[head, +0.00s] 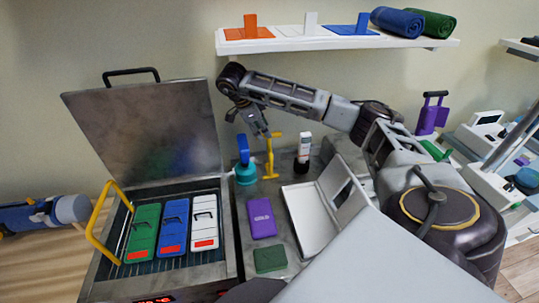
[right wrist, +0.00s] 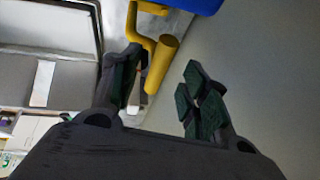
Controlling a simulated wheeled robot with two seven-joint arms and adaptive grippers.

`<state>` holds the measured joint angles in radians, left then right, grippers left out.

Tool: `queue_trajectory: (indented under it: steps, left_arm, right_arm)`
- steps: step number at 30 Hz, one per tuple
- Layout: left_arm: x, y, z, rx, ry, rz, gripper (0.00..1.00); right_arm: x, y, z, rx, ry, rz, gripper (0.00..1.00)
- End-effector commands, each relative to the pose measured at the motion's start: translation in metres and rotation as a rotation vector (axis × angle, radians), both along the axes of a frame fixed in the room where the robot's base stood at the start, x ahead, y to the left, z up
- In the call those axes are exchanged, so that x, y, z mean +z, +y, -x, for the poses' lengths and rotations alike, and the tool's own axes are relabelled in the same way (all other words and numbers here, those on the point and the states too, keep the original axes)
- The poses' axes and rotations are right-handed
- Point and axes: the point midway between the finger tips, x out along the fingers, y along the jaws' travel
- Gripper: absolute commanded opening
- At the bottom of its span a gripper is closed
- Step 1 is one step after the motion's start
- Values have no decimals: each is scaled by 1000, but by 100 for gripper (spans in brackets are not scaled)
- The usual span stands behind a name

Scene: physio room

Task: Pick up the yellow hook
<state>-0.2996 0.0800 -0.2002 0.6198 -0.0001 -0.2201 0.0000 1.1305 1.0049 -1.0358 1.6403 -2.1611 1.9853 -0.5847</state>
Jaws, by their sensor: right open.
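The yellow hook (head: 269,158) stands upright on the grey counter, between a blue-and-teal bottle and a white bottle with a black base. My right gripper (head: 249,121) hangs just above and slightly left of its top in the head view. In the right wrist view the hook (right wrist: 161,62) shows at and beyond the fingertips of the open gripper (right wrist: 160,76), nearer the left finger. It is not gripped; whether a finger touches it I cannot tell. My left gripper is not in view.
The blue-and-teal bottle (head: 244,161) stands close left of the hook, the white bottle (head: 303,154) to its right. An open white case (head: 307,217) and purple pack (head: 261,218) lie in front. An open metal unit (head: 145,125) stands left; a shelf (head: 335,42) hangs above.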

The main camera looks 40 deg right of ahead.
Motion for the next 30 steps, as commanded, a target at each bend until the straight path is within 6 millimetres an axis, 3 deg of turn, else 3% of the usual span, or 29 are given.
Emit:
queue_trajectory:
  steps: [10,25,30]
  left_arm:
    - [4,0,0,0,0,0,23]
    - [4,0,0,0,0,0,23]
    - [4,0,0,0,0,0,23]
  right_arm:
    - [-29,-13,2,1,1,-1,45]
    - [-31,-14,2,1,0,-1,45]
    - [-31,-14,2,1,0,-1,26]
